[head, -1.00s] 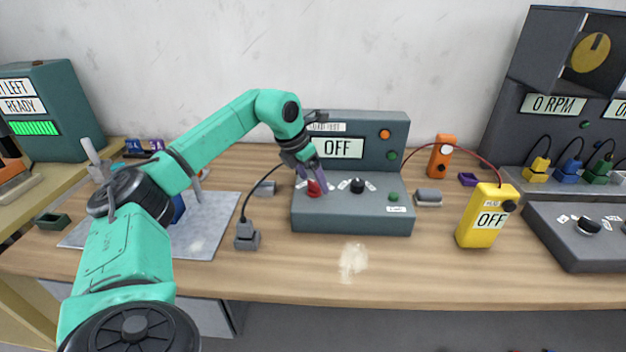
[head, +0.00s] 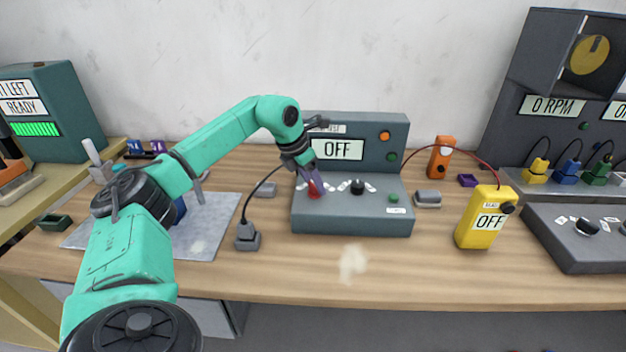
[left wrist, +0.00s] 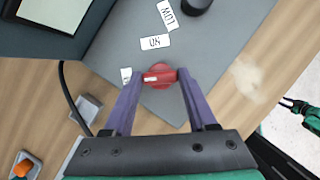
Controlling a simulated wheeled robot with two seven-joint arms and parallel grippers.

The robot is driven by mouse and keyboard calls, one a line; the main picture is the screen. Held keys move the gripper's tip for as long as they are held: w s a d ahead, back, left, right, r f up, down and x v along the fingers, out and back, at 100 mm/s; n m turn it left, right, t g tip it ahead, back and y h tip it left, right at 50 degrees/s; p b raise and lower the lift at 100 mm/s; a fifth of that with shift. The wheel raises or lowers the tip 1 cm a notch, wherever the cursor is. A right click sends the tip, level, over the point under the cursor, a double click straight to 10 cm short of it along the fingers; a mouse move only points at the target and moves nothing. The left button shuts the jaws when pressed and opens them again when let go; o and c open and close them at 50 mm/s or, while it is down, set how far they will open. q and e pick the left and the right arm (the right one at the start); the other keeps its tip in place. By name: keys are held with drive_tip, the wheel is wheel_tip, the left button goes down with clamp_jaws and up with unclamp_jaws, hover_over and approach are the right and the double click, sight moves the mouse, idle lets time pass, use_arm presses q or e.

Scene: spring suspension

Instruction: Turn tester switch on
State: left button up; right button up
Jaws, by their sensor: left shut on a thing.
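The tester (head: 350,218) is a grey-blue box on the bench, with a display (head: 337,149) reading OFF. Its red rotary switch (left wrist: 160,75) sits at the left of the sloped panel, and the "ON" label (left wrist: 155,42) is beside it in the left wrist view. My left gripper (left wrist: 158,76) has its two purple fingers shut on the red switch, one on each side. In the head view the gripper (head: 312,188) comes down on the switch from above and partly covers it. My right gripper is not clearly in the head view.
A black knob (head: 358,187) is right of the switch, with a green button (head: 393,198) beyond it. A yellow meter (head: 486,216) reading OFF stands to the right. A grey plug block (head: 247,237) with a cable is at the left. The bench front is clear.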

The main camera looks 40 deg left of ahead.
use_arm(q)
drive_tip(key=m+p, duration=0.1)
drive_tip(key=m, duration=0.1)
drive_tip(key=m+h+p, duration=0.1)
drive_tip(key=m+p, duration=0.1)
drive_tip(key=m+g+h+p, duration=0.1)
drive_tip(key=m+p, duration=0.1)
drive_tip(key=shift+w+a+r, duration=0.15)
drive_tip(key=shift+r, duration=0.15)
drive_tip(key=m+h+p, duration=0.1)
drive_tip(key=m, duration=0.2)
drive_tip(key=shift+g+p, duration=0.3)
drive_tip(key=shift+g, duration=0.1)
drive_tip(key=shift+w+f+m+g, duration=0.15)
drive_tip(key=shift+m+g, duration=0.15)
drive_tip(key=shift+m, duration=0.7)
drive_tip(key=m+g, duration=0.1)
drive_tip(key=m, duration=0.1)
drive_tip(key=shift+m+h, duration=0.3)
drive_tip(key=shift+w+m+g+b, duration=0.1)
drive_tip(key=shift+m+g+b, duration=0.5)
drive_tip(key=shift+m, duration=1)
drive_tip(key=shift+a, duration=0.1)
drive_tip(key=o, duration=1.4)
drive_tip(key=shift+c, duration=0.2)
